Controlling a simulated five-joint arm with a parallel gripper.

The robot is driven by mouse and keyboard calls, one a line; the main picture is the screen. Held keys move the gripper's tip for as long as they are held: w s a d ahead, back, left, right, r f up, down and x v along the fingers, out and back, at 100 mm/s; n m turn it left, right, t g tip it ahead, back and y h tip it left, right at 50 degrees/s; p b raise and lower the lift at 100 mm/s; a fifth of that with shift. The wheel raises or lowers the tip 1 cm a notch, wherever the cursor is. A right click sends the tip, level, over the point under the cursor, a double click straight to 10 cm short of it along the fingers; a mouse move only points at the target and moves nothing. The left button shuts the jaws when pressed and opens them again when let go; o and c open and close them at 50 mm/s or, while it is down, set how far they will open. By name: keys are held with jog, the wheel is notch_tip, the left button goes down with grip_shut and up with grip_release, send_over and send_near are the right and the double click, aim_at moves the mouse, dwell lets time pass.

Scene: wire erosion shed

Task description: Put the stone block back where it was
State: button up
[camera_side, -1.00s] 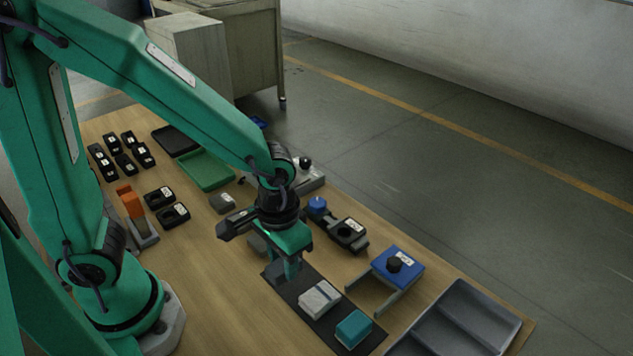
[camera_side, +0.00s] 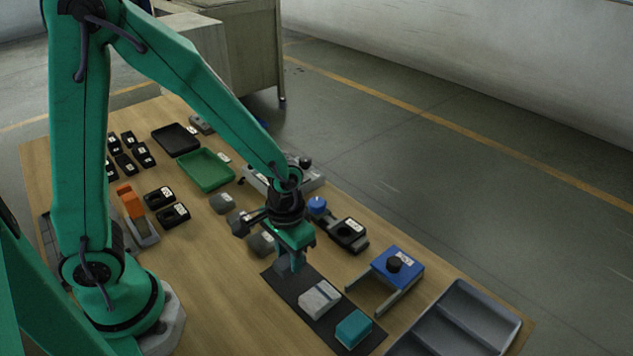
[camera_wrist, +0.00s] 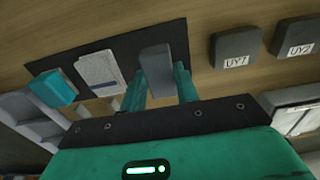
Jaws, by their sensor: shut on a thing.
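My gripper (camera_side: 291,262) is over the far end of a dark mat (camera_side: 278,284), pointing down. In the wrist view its two green fingers (camera_wrist: 160,84) are shut on a plain grey block (camera_wrist: 156,62), which I take to be the stone block. The block stands out beyond the fingertips, over the dark mat (camera_wrist: 112,57). I cannot tell whether it touches the mat. In the side view the fingers mostly hide it. On the same mat are a pale grey-white block (camera_side: 319,299) and a teal block (camera_side: 353,328), in a row with the held block.
Two grey labelled pieces (camera_wrist: 236,48) (camera_wrist: 293,37) lie beside the mat. A blue fixture (camera_side: 397,266) and a grey divided tray (camera_side: 465,322) stand to the right. A green tray (camera_side: 205,169) and several black holders lie further back. Bare wood is left of the mat.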

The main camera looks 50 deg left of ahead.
jog(key=shift+f, duration=1.05)
jog(key=shift+f, duration=0.1)
jog(key=o, duration=0.9)
jog(key=shift+o, duration=0.2)
notch_tip(320, 180, up, 12)
dwell(0.4)
